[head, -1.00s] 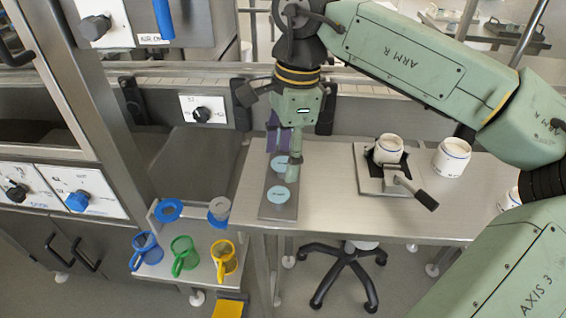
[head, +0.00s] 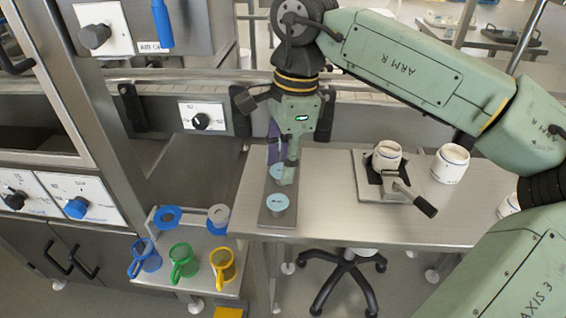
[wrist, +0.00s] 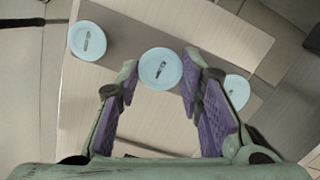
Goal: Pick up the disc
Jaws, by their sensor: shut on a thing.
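Several pale blue discs with a dark mark lie along a narrow grey plate (head: 277,221) on the steel table. In the wrist view one disc (wrist: 160,69) sits between my fingertips, and my gripper (wrist: 160,66) is shut on it. A second disc (wrist: 87,41) lies to its left and a third (wrist: 237,91) is partly hidden behind the right finger. In the head view my gripper (head: 281,168) points down over the plate. The front disc (head: 278,203) is clear of the fingers; a disc behind it is partly covered by them.
A fixture (head: 388,180) with a white jar and a black-handled lever stands right of the plate. Another white jar (head: 450,164) is further right. Blue, green and yellow mugs (head: 183,263) stand on a lower shelf at left. The table between plate and fixture is clear.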

